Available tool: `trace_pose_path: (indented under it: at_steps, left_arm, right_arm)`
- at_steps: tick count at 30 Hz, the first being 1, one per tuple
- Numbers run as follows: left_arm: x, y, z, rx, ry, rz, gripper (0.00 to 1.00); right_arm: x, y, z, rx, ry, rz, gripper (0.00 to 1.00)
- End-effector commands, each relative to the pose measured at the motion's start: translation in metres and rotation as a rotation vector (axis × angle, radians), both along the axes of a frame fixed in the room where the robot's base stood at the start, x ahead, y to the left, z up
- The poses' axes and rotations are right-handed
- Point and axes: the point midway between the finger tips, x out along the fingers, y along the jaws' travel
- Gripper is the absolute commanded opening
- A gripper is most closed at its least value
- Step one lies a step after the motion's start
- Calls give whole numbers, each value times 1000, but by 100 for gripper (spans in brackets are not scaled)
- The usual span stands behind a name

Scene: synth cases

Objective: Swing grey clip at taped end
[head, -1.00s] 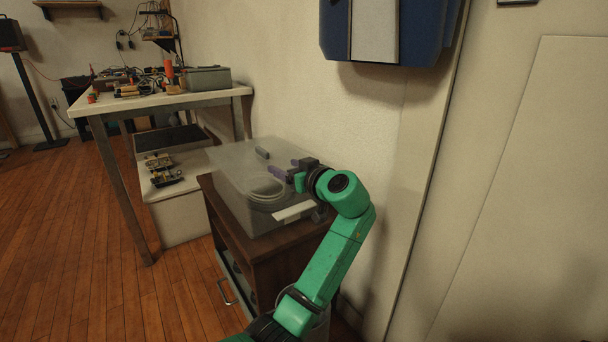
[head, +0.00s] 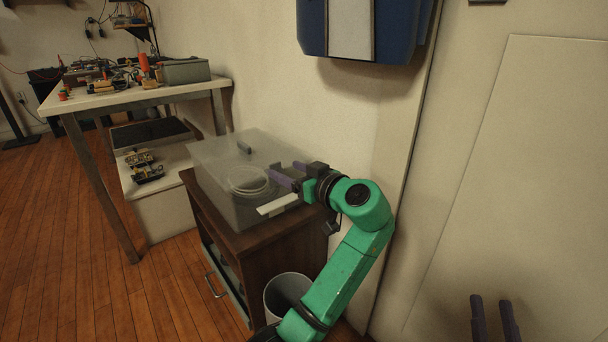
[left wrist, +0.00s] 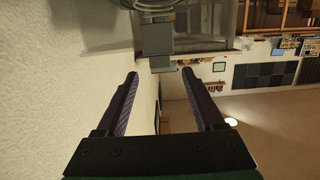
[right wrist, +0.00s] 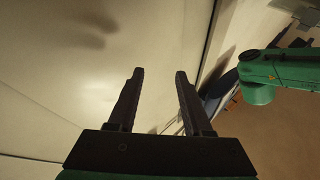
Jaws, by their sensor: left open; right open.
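A translucent lidded box (head: 213,172) stands on a brown cabinet against the wall, a pale coil (head: 248,180) showing inside. A white tape-like strip (head: 278,204) is at its near right end. My left gripper (head: 284,176) is open by the strip's end. In the left wrist view, a grey clip-like block (left wrist: 157,38) lies beyond the open, empty fingers, roughly in line with their gap. The head view does not show this block clearly. My right gripper (head: 492,300) is open and empty, low at right.
A grey bin (head: 286,292) stands by the cabinet (head: 265,255), partly behind my left arm. A blue wall unit (head: 395,35) hangs above. A cluttered workbench (head: 115,98) stands at left. Wooden floor is clear at lower left.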

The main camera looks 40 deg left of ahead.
Motion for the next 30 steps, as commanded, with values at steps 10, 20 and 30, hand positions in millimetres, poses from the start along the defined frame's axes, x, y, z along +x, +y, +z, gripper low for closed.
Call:
trace_pose_path:
  at_steps: [10, 20, 30]
  left_arm:
    - [-11, -38, 7, -2, 1, -2, 70]
    - [-15, -49, 7, -1, 0, 0, 70]
    - [-15, -49, 7, 0, 0, -1, 70]
  right_arm:
    - [-23, 9, -94, -45, 281, 39, 50]
    - [-35, 11, -123, -58, 363, 52, 50]
    - [-35, 11, -122, -57, 362, 52, 50]
